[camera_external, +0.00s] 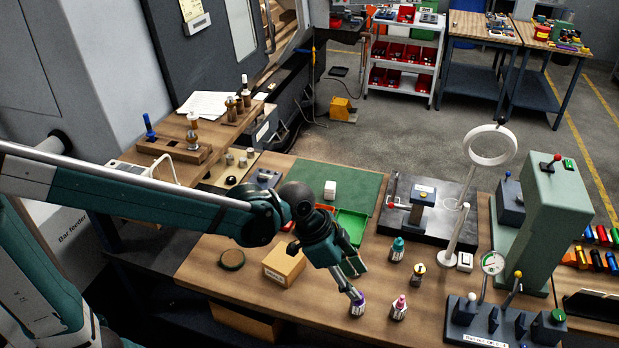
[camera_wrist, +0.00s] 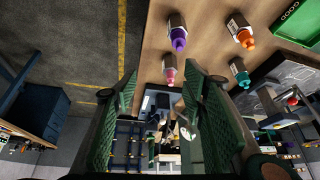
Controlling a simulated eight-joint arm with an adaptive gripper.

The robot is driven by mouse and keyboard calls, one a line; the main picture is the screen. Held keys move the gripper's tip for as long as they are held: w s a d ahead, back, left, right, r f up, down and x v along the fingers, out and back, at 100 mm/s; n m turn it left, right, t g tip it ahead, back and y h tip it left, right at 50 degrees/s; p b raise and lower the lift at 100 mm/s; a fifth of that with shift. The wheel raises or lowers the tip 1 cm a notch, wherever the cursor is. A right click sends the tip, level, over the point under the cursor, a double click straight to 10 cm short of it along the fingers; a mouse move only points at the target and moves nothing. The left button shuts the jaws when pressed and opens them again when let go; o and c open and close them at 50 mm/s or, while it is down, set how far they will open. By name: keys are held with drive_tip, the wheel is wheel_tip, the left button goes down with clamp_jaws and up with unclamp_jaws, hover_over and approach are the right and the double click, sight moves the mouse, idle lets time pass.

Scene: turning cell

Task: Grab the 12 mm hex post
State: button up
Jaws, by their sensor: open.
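Several small dark posts with white label bands and coloured tops stand on the bench: purple (camera_external: 358,305), pink (camera_external: 399,308), orange (camera_external: 417,275) and teal (camera_external: 397,250). I cannot read their labels, so I cannot tell which, if any, is the 12 mm hex post. My gripper (camera_external: 353,284) is low over the bench, just above or behind the purple-topped one in the external view. In the wrist view my gripper (camera_wrist: 160,85) is open and empty. The purple (camera_wrist: 178,38), pink (camera_wrist: 169,74), orange (camera_wrist: 243,36) and teal (camera_wrist: 239,73) tops show beyond the fingers.
A cardboard box (camera_external: 284,266) stands left of my gripper, and a green tray (camera_external: 352,225) lies behind it. A lever block (camera_external: 500,325) and dial gauge (camera_external: 493,263) stand at the front right. A white ring stand (camera_external: 455,235) and green press (camera_external: 548,215) rise at the right.

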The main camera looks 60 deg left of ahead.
sight(403, 301)
drive_tip(key=w+d+f+m+p, duration=0.1)
drive_tip(key=w+f, duration=0.2)
drive_tip(key=w, duration=0.1)
drive_tip(key=w+d+f+m+g+h+p, duration=0.1)
drive_tip(key=w+f, duration=0.2)
drive_tip(key=w, duration=0.1)
drive_tip(key=w+d+f+m+h+p, duration=0.1)
drive_tip(key=w+d+f+m, duration=0.1)
drive_tip(key=w, duration=0.3)
drive_tip(key=shift+d+f, duration=0.1)
drive_tip(key=shift+f, duration=0.65)
drive_tip(key=shift+w+d+f+m+p, duration=0.15)
drive_tip(key=shift+w+f+m+p, duration=0.15)
drive_tip(key=shift+f, duration=0.25)
drive_tip(key=shift+x, duration=1.25)
drive_tip(key=shift+d+f, duration=0.1)
drive_tip(key=shift+f, duration=0.05)
drive_tip(key=shift+x, duration=2.5)
